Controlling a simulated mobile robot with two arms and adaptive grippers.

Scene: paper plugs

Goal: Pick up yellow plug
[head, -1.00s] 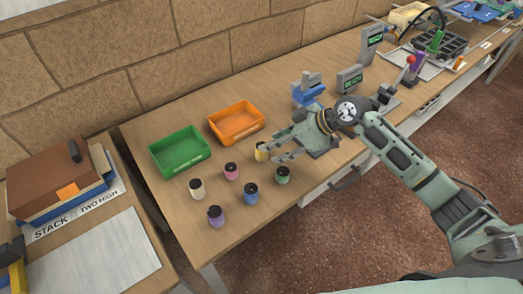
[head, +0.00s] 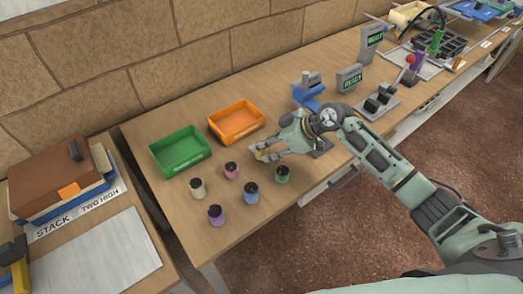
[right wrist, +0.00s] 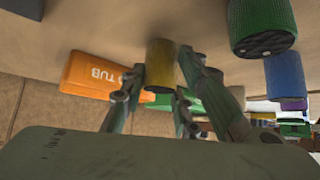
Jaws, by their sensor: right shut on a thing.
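The yellow plug (right wrist: 162,66) is between the fingers of my right gripper (right wrist: 162,75) in the right wrist view, and the fingers are shut on it. In the head view my right gripper (head: 268,152) covers most of the plug, and only a little yellow (head: 261,145) shows. I cannot tell whether the plug still touches the table. My left gripper is not in view.
Nearby stand a pink plug (head: 231,171), a cream plug (head: 198,189), a purple plug (head: 216,216), a blue plug (head: 251,195) and a green plug (head: 282,175). A green tub (head: 206,155) and an orange tub (head: 259,121) stand behind. The table's front left (head: 190,245) is clear.

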